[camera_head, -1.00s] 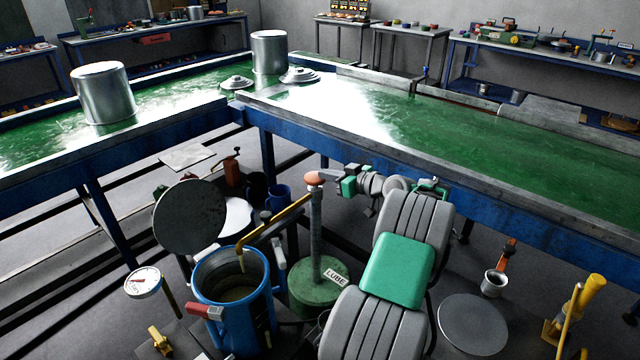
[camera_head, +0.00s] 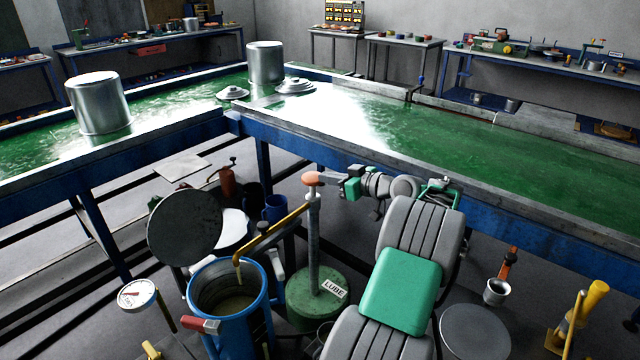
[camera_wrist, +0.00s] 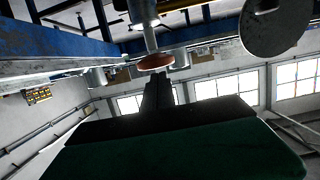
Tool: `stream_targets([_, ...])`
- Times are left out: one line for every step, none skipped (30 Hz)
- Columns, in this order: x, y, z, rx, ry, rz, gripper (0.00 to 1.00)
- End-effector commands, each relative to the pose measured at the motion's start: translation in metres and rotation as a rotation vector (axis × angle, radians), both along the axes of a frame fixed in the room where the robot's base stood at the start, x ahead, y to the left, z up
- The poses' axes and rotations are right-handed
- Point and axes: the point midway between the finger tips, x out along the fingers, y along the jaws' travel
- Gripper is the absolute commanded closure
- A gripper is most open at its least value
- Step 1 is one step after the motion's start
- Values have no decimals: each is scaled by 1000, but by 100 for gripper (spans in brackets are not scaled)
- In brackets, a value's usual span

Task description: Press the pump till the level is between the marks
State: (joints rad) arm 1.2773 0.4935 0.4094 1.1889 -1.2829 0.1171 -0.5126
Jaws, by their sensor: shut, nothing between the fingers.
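The pump stands at centre with a green base (camera_head: 300,310) labelled LUBE, an upright grey rod (camera_head: 314,235) and an orange-red knob (camera_head: 311,179) on top. A yellow spout (camera_head: 275,232) bends from it into a blue open pot (camera_head: 262,315) holding dark, yellowish liquid. I cannot make out marks inside the pot. My gripper (camera_head: 327,178) is shut and empty, at the knob's right side. In the wrist view the knob (camera_wrist: 155,62) sits just past the dark fingertips (camera_wrist: 158,83); I cannot tell whether they touch.
A white round dial (camera_head: 137,294) with a red needle stands left of the pot. A dark round lid (camera_head: 184,227) rises behind it. The green-topped bench (camera_head: 480,165) runs close behind my arm. A yellow-handled tool (camera_head: 590,300) stands at right.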

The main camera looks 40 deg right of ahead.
Motion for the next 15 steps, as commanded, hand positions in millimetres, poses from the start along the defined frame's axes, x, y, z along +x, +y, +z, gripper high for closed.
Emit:
stream_targets([-12,-2,2,-5,-2,-3,100])
stream_targets([-19,-3,4,-5,-1,-3,100])
stream_targets([-28,-4,7,-4,-2,-2,100])
stream_targets([-33,-4,8,-5,-2,-3,100])
stream_targets([-39,-4,10,-4,-3,-2,100])
stream_targets([-45,-5,12,-4,-2,-1,100])
stream_targets([-49,-5,13,-4,-2,-1,100])
stream_targets([-52,-5,14,-4,-2,0,100])
stream_targets([-56,-6,15,-4,-3,0,100])
stream_targets([-58,-6,16,-4,-3,0,100])
stream_targets([-59,-6,17,-5,-3,1,100])
stream_targets([-60,-6,17,-5,-3,1,100])
stream_targets([-60,-6,18,-5,-3,1,100])
stream_targets([-60,-6,18,-5,-3,1,100])
stream_targets([-60,-5,18,-5,-3,1,100])
